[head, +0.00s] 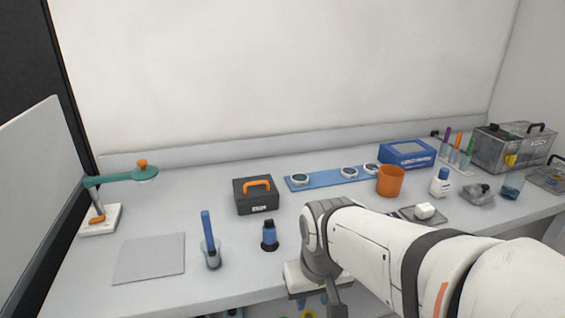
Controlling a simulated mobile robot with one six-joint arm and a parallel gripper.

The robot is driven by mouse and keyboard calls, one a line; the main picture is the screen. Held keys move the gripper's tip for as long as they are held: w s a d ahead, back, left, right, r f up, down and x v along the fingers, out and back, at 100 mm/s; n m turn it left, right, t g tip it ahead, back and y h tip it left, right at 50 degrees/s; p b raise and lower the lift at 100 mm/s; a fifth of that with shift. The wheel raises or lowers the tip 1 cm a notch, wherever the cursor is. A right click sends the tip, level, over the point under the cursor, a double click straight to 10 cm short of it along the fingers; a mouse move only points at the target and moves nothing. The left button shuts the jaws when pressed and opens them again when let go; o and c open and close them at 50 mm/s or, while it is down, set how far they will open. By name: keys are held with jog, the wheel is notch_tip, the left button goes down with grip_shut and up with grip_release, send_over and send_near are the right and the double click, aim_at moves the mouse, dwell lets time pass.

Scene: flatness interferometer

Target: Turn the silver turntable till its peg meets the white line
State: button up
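I cannot make out a silver turntable, its peg or a white line in the head view. A pale block-like base (294,279) shows at the table's front edge, mostly hidden behind my arm. I cannot tell whether it belongs to the turntable. My arm comes in from the lower right and bends down at the front edge. My gripper's fingertips cannot be made out, so whether it is open or shut does not show.
A black box with an orange handle (257,196), a dark blue-topped item (269,236) and a beaker (212,255) stand left of my arm. A teal-armed stand (120,178) is far left. An orange cup (390,181) and bottle (440,182) stand behind my arm.

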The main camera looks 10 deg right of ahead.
jog(key=w+d+r+m+p, duration=0.1)
jog(key=w+r+m+p, duration=0.1)
jog(key=w+r+p, duration=0.35)
jog(key=w+d+r+m+p, duration=0.1)
jog(key=w+r+p, duration=0.1)
jog(key=r+p, duration=0.6)
jog(key=w+d+f+m, duration=0.3)
jog(key=w+d, duration=0.1)
jog(key=w, duration=0.2)
jog(key=w+d+f+m+g+b, duration=0.1)
jog(key=w+d+f+m, duration=0.2)
jog(key=w+d+m, duration=0.1)
jog(key=w+d+f+m+b, duration=0.1)
jog(key=w+d+f+m, duration=0.1)
jog(key=w+d, duration=0.4)
jog(key=shift+w+f+m+g, duration=0.2)
jog(key=shift+w+m, duration=0.25)
jog(key=shift+w, duration=0.25)
jog(key=shift+w+f+m+g, duration=0.2)
jog(key=shift+w+m, duration=0.25)
jog(key=shift+w, duration=0.2)
jog(key=shift+w+d+f, duration=0.1)
jog(key=shift+f, duration=0.2)
notch_tip(320, 180, down, 8)
jog(key=shift+r+p, duration=0.25)
jog(key=shift+p, duration=0.1)
jog(key=shift+c, duration=0.4)
grip_shut()
